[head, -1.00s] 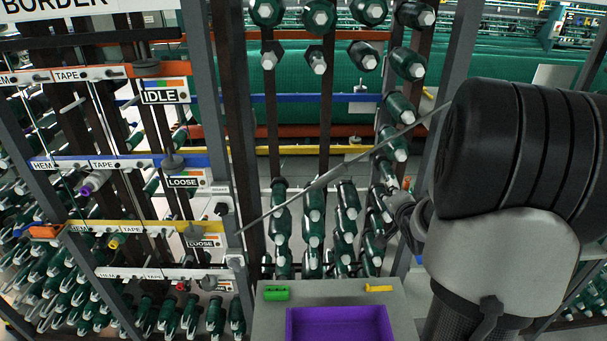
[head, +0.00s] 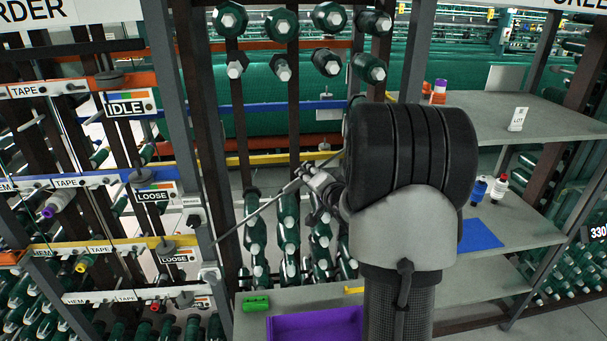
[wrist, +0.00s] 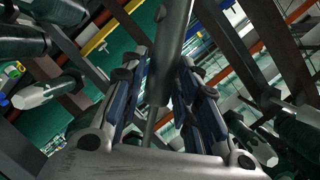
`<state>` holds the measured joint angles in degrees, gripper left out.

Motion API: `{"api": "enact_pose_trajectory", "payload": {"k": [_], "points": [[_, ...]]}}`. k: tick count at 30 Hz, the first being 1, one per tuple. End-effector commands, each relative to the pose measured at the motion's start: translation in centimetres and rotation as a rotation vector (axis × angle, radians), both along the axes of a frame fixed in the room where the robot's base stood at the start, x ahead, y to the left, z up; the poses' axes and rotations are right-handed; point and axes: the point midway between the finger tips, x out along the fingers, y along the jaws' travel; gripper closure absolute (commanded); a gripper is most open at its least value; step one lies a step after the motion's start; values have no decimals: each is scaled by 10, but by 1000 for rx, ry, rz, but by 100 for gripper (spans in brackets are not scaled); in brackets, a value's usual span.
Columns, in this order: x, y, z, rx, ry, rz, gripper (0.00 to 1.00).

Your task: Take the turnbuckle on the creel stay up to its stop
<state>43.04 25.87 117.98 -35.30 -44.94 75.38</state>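The creel stay (head: 246,222) is a thin grey rod slanting up to the right across the front of the bobbin rack. Its turnbuckle is a thicker grey cylinder; in the wrist view the turnbuckle (wrist: 174,40) runs down between the two fingers and narrows to a thin rod. My gripper (head: 306,177) is at the upper part of the stay in the head view. In the wrist view my gripper (wrist: 168,75) has its fingers apart, one on each side of the turnbuckle. Whether the pads touch it is not clear.
Green bobbins (head: 288,235) stand close behind and below the stay. A purple tray (head: 315,325) and a green block (head: 255,303) are on the grey bench below. Frame posts (head: 205,150) stand at left, and shelves (head: 540,122) at right.

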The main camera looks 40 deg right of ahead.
Motion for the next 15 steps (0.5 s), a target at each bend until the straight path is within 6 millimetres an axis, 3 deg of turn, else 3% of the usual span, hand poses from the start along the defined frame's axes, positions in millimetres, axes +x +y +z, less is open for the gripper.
{"api": "enact_pose_trajectory", "payload": {"k": [6,15], "points": [[33,-11,-9,0,0,1,71],[46,-15,-11,0,1,-1,71]]}}
